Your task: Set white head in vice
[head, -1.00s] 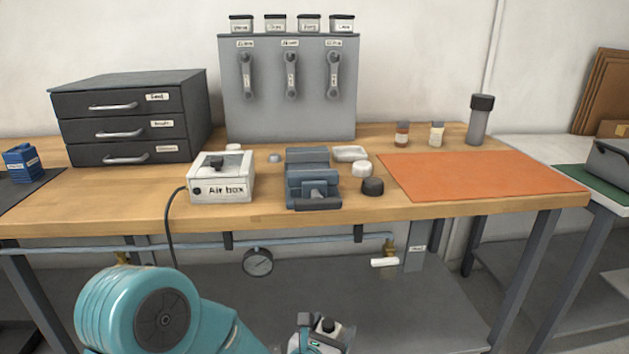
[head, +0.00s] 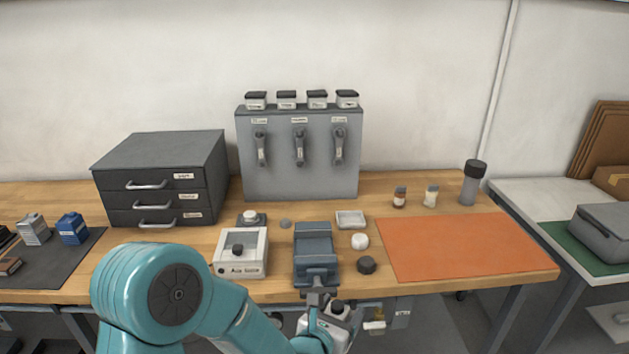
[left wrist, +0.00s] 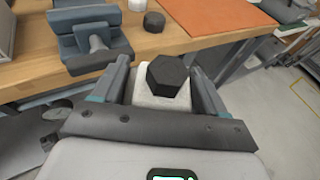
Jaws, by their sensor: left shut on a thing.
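The blue-grey vice (head: 313,245) stands near the bench's front edge in the head view. Its front part and screw also show at the upper left of the left wrist view (left wrist: 92,32). My left gripper (head: 334,318) is just in front of the vice, at the front edge of the bench. It is shut on the white head (left wrist: 150,99), a white block with a black six-sided top. In the left wrist view the block sits between the two fingers (left wrist: 163,88), clear of the vice. My right gripper is not in view.
The air box (head: 241,254) stands left of the vice. A white round piece (head: 360,241), a black round piece (head: 367,265) and a small white tray (head: 350,219) are close on its right. An orange mat (head: 460,246) farther right is bare.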

